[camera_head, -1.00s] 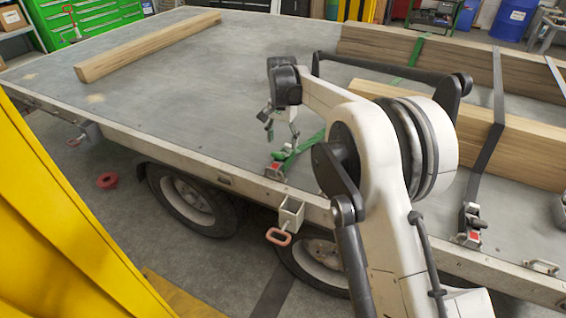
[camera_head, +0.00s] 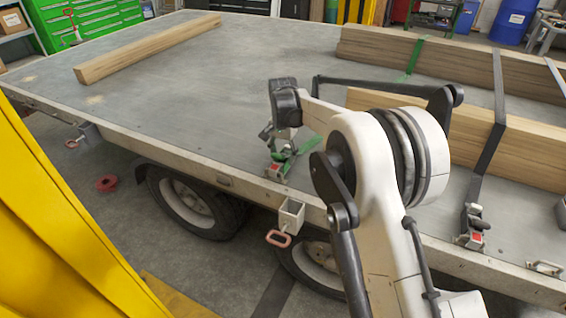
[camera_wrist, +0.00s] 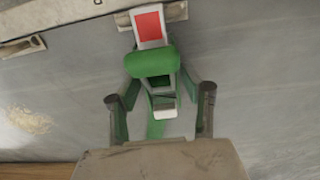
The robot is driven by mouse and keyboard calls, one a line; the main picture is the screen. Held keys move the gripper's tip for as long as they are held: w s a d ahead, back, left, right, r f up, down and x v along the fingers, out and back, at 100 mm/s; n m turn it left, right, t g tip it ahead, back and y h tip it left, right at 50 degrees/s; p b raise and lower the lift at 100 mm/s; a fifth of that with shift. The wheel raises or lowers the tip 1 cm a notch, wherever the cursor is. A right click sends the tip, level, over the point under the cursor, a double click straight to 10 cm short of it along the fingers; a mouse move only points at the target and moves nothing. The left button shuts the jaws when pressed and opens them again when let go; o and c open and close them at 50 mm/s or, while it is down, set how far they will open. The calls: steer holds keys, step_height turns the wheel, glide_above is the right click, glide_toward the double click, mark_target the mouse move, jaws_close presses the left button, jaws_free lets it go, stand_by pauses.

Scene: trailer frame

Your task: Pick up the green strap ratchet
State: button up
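The green strap ratchet (camera_head: 279,156) lies at the near edge of the trailer deck, with a red-and-white fitting at its edge end. In the wrist view the ratchet (camera_wrist: 154,64) is in the upper middle, with its red patch at the top and the green strap running down toward my gripper's body. My gripper (camera_wrist: 161,84) is open, with one finger on each side of the ratchet's lower part. Gaps show between the fingers and the ratchet. In the head view my gripper (camera_head: 275,139) is low, right at the ratchet, and partly hides it.
Wooden beams (camera_head: 440,120) held by a dark strap (camera_head: 489,150) lie to the right. A single beam (camera_head: 150,47) lies at the far left. The trailer's side rail (camera_head: 190,163) runs just in front of the ratchet. The deck's left middle is clear.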

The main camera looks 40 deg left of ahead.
jaws_close()
